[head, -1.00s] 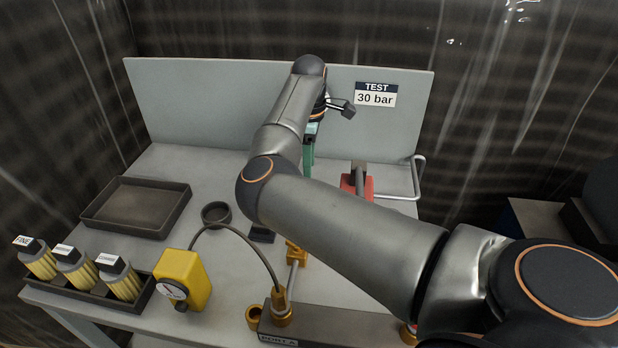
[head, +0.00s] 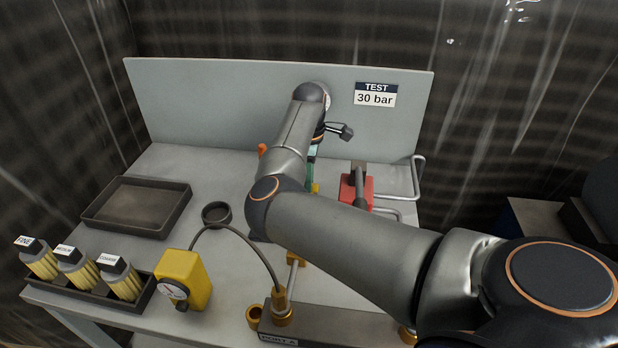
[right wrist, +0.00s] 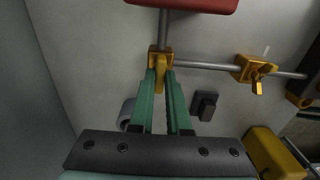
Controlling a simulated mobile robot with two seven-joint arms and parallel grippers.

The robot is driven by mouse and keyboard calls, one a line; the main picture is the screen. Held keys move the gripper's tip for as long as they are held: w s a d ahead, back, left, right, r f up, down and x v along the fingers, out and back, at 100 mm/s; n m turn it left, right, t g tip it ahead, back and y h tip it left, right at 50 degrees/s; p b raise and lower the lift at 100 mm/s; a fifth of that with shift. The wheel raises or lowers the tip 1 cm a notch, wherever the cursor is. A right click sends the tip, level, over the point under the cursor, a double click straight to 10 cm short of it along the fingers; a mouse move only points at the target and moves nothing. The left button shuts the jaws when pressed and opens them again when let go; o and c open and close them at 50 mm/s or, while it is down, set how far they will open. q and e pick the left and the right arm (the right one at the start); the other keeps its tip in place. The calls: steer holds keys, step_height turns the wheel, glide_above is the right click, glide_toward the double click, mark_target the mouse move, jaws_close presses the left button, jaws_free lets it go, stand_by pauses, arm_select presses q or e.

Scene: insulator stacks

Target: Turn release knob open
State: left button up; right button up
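A small yellow knob (right wrist: 160,75) sits on a yellow fitting where grey pipes meet, below a red block, in the right wrist view. My right gripper (right wrist: 160,80) has its two green fingers close together, with the tips on either side of this knob. I cannot tell whether they press on it. In the head view my right arm hides most of this spot. Only part of the green fingers (head: 310,174) and a bit of yellow beside them show, left of the red block (head: 357,190). My left gripper is out of view.
A second yellow valve (right wrist: 256,72) sits on the pipe to the right. A yellow gauge box (head: 184,280), its hose, a dark ring (head: 216,213), an empty tray (head: 135,206) and labelled cartridges (head: 82,268) stand on the left of the bench. A back panel (head: 210,100) rises behind.

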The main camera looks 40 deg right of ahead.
jaws_close()
